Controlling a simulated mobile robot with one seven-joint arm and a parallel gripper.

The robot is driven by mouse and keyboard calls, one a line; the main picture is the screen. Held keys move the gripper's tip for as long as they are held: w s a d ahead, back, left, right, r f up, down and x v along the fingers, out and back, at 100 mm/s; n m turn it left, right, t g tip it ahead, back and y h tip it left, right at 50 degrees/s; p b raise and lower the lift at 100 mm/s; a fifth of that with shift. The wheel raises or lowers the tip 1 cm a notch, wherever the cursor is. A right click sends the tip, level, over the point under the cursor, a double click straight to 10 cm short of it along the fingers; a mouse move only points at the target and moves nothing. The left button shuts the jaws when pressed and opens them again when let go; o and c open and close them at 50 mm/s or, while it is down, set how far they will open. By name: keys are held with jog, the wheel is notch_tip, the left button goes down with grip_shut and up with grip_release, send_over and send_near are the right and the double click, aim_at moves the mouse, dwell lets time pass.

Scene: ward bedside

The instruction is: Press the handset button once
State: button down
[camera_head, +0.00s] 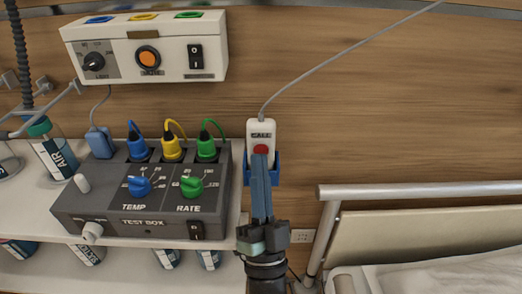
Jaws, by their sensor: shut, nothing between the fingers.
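The handset (261,129) is white with a dark label and a red button (261,149). It sits upright in a blue holder (275,168) against the wood wall, with a grey cord rising from its top. My gripper (261,157) comes up from below, its long blue-grey fingers shut together and empty. The fingertips overlap the lower edge of the red button in the head view. I cannot tell whether they touch it or are still in front of it.
Left of the handset, a grey test box (150,200) with knobs and coloured plugs stands on a white shelf (25,220). A white wall panel (147,47) hangs above it. A bed with a metal rail (420,189) is at the right. Bare wall lies right of the handset.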

jog(key=shift+w+b, duration=0.4)
jog(key=shift+w, duration=0.25)
dwell(0.6)
jog(key=shift+s, duration=0.15)
jog(key=shift+s+p, duration=0.35)
jog(key=shift+s, duration=0.4)
jog(key=s+p, duration=0.1)
jog(key=s, duration=0.4)
jog(key=shift+p, duration=0.3)
jog(key=shift+s+f, duration=0.1)
dwell(0.6)
